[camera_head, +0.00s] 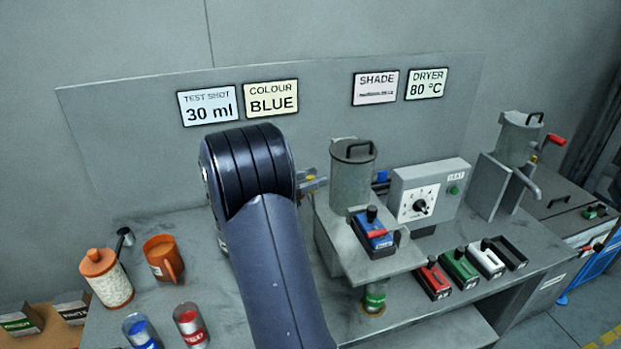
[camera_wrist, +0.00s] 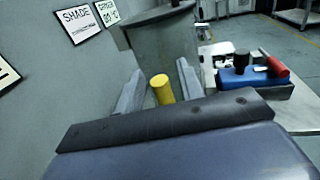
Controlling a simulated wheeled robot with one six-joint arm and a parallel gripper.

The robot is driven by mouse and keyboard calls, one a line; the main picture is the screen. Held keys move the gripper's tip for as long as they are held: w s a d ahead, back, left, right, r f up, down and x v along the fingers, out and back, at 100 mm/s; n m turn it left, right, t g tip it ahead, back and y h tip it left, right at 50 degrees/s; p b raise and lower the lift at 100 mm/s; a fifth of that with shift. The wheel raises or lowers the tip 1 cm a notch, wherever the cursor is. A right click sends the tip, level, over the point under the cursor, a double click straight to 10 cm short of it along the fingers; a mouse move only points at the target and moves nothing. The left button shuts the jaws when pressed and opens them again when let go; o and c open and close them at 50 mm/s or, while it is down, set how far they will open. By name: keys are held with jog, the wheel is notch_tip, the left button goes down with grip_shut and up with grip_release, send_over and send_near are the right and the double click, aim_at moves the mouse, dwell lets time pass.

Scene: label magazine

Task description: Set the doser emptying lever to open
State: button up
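A grey lidded cylinder, which seems to be the doser (camera_head: 351,180), stands on a grey raised platform; it also shows in the wrist view (camera_wrist: 165,45). A short yellow knob (camera_wrist: 161,89), likely the end of its emptying lever, sticks out on the cylinder's near side. My gripper (camera_wrist: 160,80) points at the cylinder, with one finger on each side of the yellow knob. The fingers are apart, with a narrow gap beside the knob. In the head view my gripper (camera_head: 314,183) is small and partly hidden by my arm, just left of the cylinder.
A blue block with a red handle (camera_head: 373,232) sits on the platform before the cylinder. A dial box (camera_head: 430,188) stands to the right. Red (camera_head: 433,278), green, white and black blocks line the bench. An orange mug (camera_head: 162,258), a jar (camera_head: 106,277) and two cans are left.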

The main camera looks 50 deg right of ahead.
jog(key=shift+c, duration=0.3)
grip_shut()
dwell(0.3)
